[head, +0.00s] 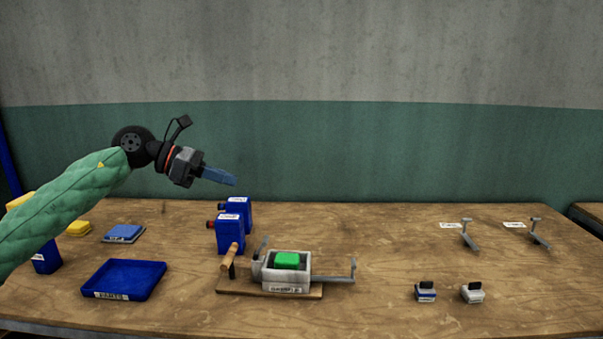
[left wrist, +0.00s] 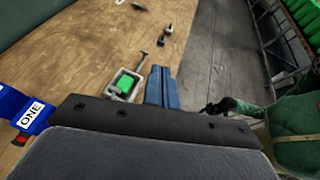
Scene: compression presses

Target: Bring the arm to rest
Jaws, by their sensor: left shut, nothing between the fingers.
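My left arm comes in from the left in the head view, in a green quilted sleeve. Its gripper (head: 220,177) is raised above the table, in front of the green wall band. The blue fingers are shut and hold nothing; they also show together in the left wrist view (left wrist: 160,86). Below and to the right is a press (head: 315,279) on a wooden base, with a green block (head: 287,260) in its pale box. My right gripper does not show in the head view.
A blue tray (head: 160,279) lies at the front left of the wooden table (head: 390,240). Blue boxes (head: 229,233) stand left of the press. Two small stamps (head: 425,292) sit front right, and two metal tools (head: 469,234) lie farther back. The air around my gripper is clear.

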